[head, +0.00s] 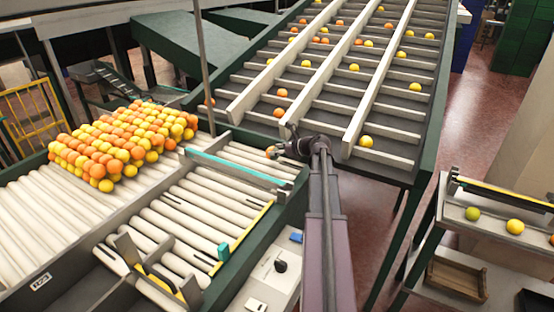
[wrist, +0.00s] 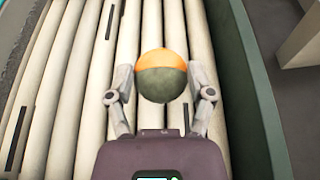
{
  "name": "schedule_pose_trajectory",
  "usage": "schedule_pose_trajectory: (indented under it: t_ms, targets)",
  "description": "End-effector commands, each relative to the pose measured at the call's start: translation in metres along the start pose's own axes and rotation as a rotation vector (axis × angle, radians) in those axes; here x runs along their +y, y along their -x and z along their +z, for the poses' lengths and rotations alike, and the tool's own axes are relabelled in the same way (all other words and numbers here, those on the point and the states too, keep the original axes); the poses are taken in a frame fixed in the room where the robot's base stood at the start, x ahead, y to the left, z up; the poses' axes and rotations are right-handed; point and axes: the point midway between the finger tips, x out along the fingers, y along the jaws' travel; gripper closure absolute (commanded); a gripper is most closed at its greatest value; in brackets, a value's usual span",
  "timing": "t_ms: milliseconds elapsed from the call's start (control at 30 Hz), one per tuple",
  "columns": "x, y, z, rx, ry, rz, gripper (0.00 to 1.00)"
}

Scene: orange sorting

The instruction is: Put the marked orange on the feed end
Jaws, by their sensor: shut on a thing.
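My gripper (head: 282,151) is over the right end of the white roller bed (head: 235,185), near its edge rail. It is shut on a fruit, which I take to be the marked orange (head: 271,152). In the wrist view my gripper (wrist: 160,84) has one finger on each side of the orange (wrist: 162,62). The orange's upper part is bright orange and its lower part is dark green. The white rollers (wrist: 95,70) lie beneath it; whether it touches them I cannot tell. No label shows which part is the feed end.
A pile of orange and yellow fruit (head: 125,140) lies on rollers at left. A slatted incline (head: 345,80) with scattered fruit rises behind. A teal-edged bar (head: 238,170) crosses the rollers. A side shelf (head: 490,226) at right holds a green and a yellow fruit.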

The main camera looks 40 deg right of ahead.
Motion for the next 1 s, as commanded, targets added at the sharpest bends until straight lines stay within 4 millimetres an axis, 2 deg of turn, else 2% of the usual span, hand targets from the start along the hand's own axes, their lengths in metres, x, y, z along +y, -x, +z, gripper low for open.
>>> schedule_pose_trajectory:
  t_ms: [233, 633, 1000]
  targets:
    - [0.0, -0.002, -0.006, 0.0, 0.0, -0.001, 0.81]
    - [-0.001, -0.013, -0.034, 0.0, -0.001, -0.001, 0.81]
    - [-0.001, -0.013, -0.035, 0.0, -0.001, -0.002, 0.81]
